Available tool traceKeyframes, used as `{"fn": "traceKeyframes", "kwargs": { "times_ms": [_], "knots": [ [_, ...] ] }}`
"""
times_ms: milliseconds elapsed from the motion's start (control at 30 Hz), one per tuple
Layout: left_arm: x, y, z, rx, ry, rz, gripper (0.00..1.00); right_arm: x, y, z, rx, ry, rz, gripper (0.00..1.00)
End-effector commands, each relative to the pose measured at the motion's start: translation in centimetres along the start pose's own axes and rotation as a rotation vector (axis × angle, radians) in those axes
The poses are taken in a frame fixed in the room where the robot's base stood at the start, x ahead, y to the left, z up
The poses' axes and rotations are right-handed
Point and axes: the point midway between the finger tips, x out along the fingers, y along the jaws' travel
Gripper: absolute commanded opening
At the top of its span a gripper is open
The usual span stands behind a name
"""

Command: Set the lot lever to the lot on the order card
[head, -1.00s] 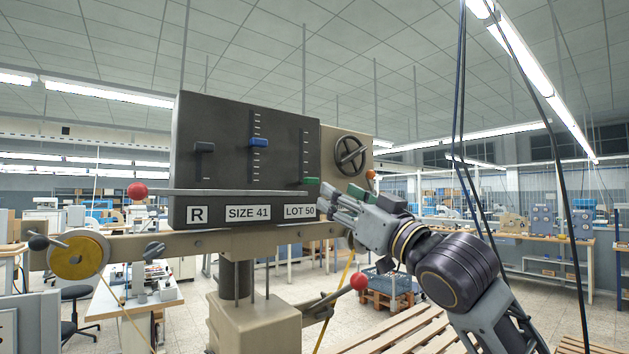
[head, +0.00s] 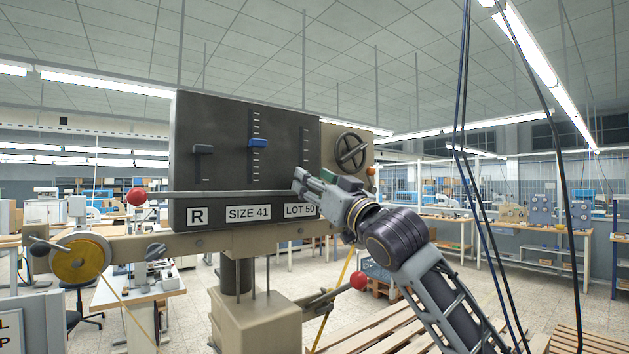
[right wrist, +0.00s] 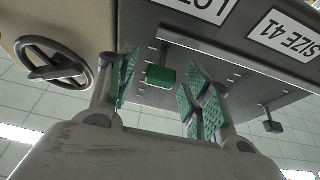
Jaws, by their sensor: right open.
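The dark panel (head: 225,150) has three slotted levers. The lot lever's green knob (right wrist: 160,76) shows between my right gripper's green-padded fingers in the right wrist view; it is hidden behind the gripper in the head view. Whether the fingers reach around it is unclear. My right gripper (head: 300,180) is open at the low end of the right-hand scale (head: 305,140). The lot label (head: 300,211) below reads LOT 50. No order card is readable. My left gripper is not in view.
A blue lever (head: 257,143) and a dark lever (head: 203,149) stand further left, above the SIZE 41 label (head: 247,212) and R label (head: 197,215). A thin bar with a red ball (head: 136,196) runs below the slots. A handwheel (head: 352,152) is at the right.

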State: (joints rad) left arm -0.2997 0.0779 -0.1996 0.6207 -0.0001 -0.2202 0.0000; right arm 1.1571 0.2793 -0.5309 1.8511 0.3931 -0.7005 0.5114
Motion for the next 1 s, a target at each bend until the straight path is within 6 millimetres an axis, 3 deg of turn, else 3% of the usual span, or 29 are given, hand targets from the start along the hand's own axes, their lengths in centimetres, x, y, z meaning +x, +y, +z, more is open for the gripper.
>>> {"fn": "traceKeyframes", "kwargs": {
  "times_ms": [300, 700, 1000],
  "knots": [
    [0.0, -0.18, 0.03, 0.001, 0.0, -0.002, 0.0, 0.08, -0.03, 0.01, 0.0, 0.0, 0.0, 0.49],
    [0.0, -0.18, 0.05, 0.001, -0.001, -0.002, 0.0, 0.07, -0.02, 0.02, 0.0, 0.0, 0.0, 0.0],
    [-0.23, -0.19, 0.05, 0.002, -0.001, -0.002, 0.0, 0.19, -0.02, -0.28, 0.0, 0.001, 0.0, 0.0]
  ]
}}
